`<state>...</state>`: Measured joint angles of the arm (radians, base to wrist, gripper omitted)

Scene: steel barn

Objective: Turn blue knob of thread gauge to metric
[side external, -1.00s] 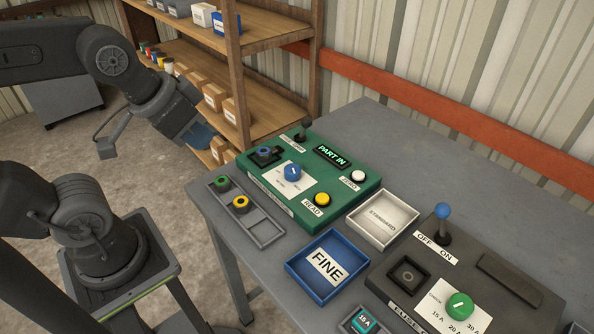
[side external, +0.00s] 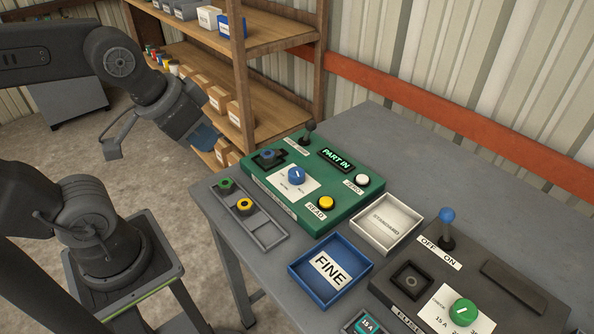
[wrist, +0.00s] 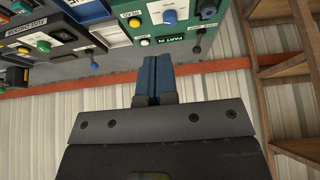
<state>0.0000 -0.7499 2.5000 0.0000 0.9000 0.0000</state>
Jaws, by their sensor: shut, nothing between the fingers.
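The thread gauge is a green box (side external: 357,201) on the grey table, with a lit display (side external: 337,159) reading "PART IN". Its blue knob (side external: 296,175) sits on a white dial plate; its white mark points roughly away from the side camera, and the plate's small lettering is too small to read. In the wrist view the blue knob (wrist: 170,16) is near the top edge. My gripper (side external: 206,138) is shut and empty, with blue fingers, in the air beyond the gauge's left end, apart from the knob. The shut fingertips (wrist: 153,60) also show in the wrist view.
The gauge also carries a black lever (side external: 310,130), a yellow button (side external: 326,202) and a white button (side external: 362,180). A ring-topped part (side external: 268,154) sits in its holder. A slotted tray (side external: 270,238), FINE tray (side external: 303,268), STANDARD tray (side external: 362,240) and fuse box (side external: 490,300) stand nearby.

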